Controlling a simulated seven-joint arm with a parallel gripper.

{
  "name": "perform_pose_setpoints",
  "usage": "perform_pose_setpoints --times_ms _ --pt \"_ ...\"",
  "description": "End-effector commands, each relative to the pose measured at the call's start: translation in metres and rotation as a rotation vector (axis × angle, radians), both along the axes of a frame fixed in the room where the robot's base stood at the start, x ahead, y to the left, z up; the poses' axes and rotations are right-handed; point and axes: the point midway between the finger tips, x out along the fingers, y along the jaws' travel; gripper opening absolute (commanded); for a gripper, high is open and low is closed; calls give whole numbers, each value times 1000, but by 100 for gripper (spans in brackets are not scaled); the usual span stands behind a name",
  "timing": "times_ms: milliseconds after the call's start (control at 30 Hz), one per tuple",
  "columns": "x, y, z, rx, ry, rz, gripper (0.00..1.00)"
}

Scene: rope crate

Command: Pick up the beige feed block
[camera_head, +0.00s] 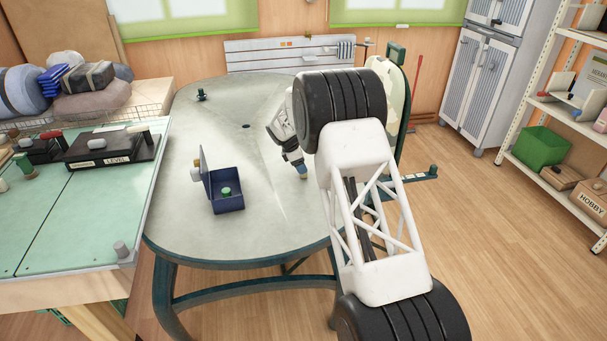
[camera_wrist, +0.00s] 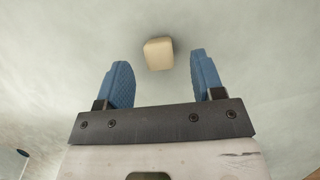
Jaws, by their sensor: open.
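The beige feed block (camera_wrist: 158,54) lies on the pale round-ended table, seen in the wrist view just ahead of my fingertips. It sits roughly midway between the two blue fingers, with gaps on both sides. In the head view a small tan patch at my fingertips looks like the block (camera_head: 303,176), mostly hidden by the fingers. My gripper (camera_wrist: 160,72) is open and empty; it also shows in the head view (camera_head: 296,162), pointing down at the table. Whether the fingertips are level with the block is hard to tell.
An open dark blue box (camera_head: 228,204) with a green knob inside stands left of my gripper on the table (camera_head: 265,235). A small dark green item (camera_head: 201,95) is at the far left. A green-topped workbench (camera_head: 85,215) adjoins on the left. The table around the block is clear.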

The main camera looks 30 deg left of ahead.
Motion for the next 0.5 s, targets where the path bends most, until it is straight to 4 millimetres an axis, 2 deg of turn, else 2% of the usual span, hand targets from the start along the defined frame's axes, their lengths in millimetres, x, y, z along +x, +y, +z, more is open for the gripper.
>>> perform_pose_setpoints --times_ms 300,500 --pt "8 -7 -26 0 -1 0 62" --pt "9 -8 -29 1 -2 0 62"
